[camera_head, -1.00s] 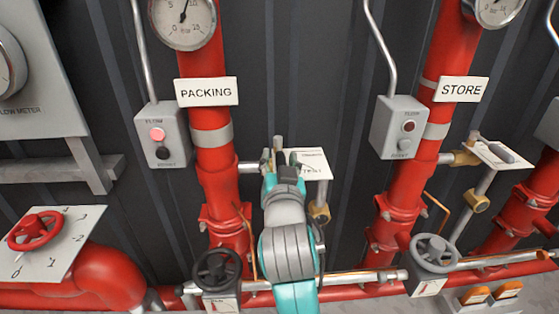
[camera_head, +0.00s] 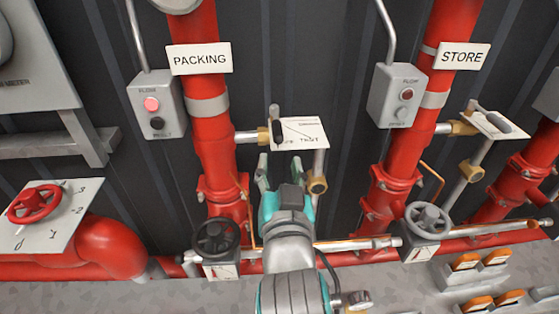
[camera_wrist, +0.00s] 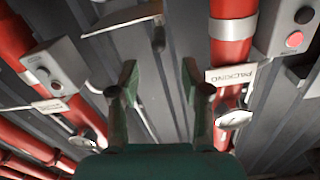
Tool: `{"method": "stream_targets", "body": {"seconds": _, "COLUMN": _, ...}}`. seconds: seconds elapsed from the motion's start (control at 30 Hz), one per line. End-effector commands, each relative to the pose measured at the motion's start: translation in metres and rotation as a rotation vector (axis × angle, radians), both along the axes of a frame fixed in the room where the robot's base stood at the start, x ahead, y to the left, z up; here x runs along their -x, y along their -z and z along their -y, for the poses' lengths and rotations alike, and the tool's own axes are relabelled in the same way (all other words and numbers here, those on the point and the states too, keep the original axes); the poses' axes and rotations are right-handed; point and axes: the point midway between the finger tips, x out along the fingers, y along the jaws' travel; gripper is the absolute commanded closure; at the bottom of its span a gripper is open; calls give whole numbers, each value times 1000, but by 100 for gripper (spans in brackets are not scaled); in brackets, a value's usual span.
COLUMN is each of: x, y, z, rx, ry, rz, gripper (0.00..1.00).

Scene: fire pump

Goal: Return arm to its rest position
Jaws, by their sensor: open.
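My gripper (camera_head: 280,176) is in the middle of the head view, just below the white test plate (camera_head: 301,134) beside the PACKING pipe. A small dark lever (camera_head: 277,128) stands at the plate's left edge. The gripper appears apart from the plate and lever. In the wrist view my gripper (camera_wrist: 160,82) has its two fingers spread with nothing between them. The grey wall shows through the gap. My arm hides part of the horizontal pipe below.
The red PACKING pipe (camera_head: 215,140) stands left, with a black handwheel (camera_head: 217,239) low on it. The STORE pipe (camera_head: 416,130) and a grey handwheel (camera_head: 428,219) stand right. A flow switch box (camera_head: 157,105) hangs left. Orange switches (camera_head: 480,262) sit at lower right.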

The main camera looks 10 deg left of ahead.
Motion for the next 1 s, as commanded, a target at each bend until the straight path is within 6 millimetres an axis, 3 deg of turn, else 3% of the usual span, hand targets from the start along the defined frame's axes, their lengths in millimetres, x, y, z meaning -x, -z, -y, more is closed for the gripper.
{"method": "stream_targets", "body": {"seconds": 0.37, "x": 0, "y": 1, "z": 0, "rx": 1, "ry": 0, "rz": 0, "gripper": 52}}
{"method": "stream_targets", "body": {"seconds": 0.47, "x": 0, "y": 8, "z": 4, "rx": 11, "ry": 1, "rz": -2, "gripper": 52}}
{"method": "stream_targets", "body": {"seconds": 0.57, "x": 0, "y": 28, "z": 14, "rx": 35, "ry": 4, "rz": -7, "gripper": 52}}
{"method": "stream_targets", "body": {"seconds": 0.77, "x": 10, "y": 88, "z": 47, "rx": 106, "ry": 8, "rz": -18, "gripper": 52}}
{"method": "stream_targets", "body": {"seconds": 1.0, "x": 36, "y": 155, "z": 91, "rx": 174, "ry": 11, "rz": -41, "gripper": 52}}
